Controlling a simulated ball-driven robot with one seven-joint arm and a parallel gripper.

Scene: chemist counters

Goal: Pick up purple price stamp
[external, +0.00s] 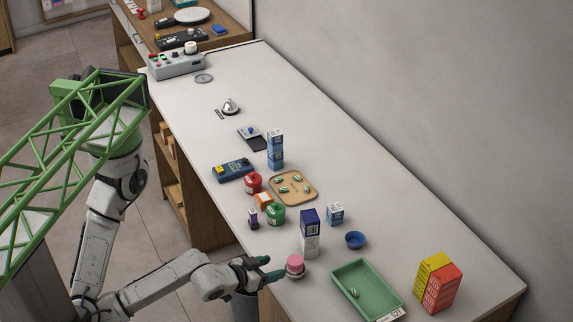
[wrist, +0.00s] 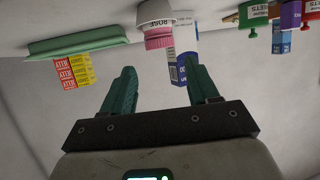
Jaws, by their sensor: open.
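In the wrist view, which looks upside down, a purple item (wrist: 290,14) that seems to be the stamp is at the upper right, partly cut off by the frame edge. My gripper (external: 267,268) is open and empty at the counter's near-left edge, close to the pink-lidded jar and well short of the stamp. Its two green fingers (wrist: 158,66) are spread apart in the wrist view with nothing between the tips.
The pink-lidded jar (external: 295,262) is right beside my fingers.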

